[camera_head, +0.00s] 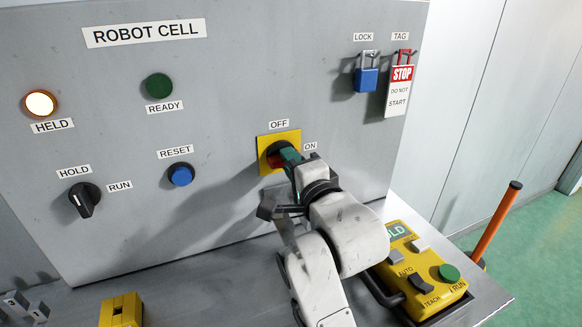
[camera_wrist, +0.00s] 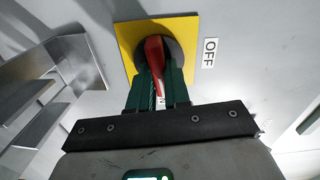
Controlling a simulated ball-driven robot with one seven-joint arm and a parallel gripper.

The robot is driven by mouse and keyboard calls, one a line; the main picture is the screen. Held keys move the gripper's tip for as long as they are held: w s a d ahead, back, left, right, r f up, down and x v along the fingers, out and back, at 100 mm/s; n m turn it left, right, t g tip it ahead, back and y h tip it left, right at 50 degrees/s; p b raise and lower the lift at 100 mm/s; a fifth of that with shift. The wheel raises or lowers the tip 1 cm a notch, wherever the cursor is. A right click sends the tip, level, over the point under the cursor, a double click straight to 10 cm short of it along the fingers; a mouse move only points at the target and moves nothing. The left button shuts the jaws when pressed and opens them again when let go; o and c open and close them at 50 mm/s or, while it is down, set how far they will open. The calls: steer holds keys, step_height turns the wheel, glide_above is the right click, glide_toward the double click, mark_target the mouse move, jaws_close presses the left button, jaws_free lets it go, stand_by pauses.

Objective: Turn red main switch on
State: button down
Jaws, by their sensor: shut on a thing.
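The red main switch (camera_head: 276,161) sits on a yellow square plate (camera_head: 265,141) on the grey panel, with OFF above and ON to the right. In the wrist view its red handle (camera_wrist: 153,50) stands between the two green fingers of my gripper (camera_wrist: 157,75). My gripper (camera_head: 285,157) is shut on the handle and hides much of it in the head view. In the wrist view OFF is to the right of the plate, and a label partly shows between the fingers. The handle's long side runs roughly towards that label; its exact angle is hard to tell.
A HOLD/RUN knob (camera_head: 85,199), blue reset button (camera_head: 181,175), green READY lamp (camera_head: 158,86) and lit HELD lamp (camera_head: 40,103) are on the panel. A blue padlock (camera_head: 366,80) and STOP tag (camera_head: 400,91) hang upper right. A yellow pendant (camera_head: 437,296) lies beside my arm.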

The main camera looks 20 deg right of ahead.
steer(key=shift+f+m, duration=0.15)
steer(key=shift+m, duration=0.45)
steer(key=c, duration=1.1)
jaws_free()
steer(key=s+b, duration=0.2)
steer(key=s, duration=0.8)
steer(key=shift+s, duration=0.4)
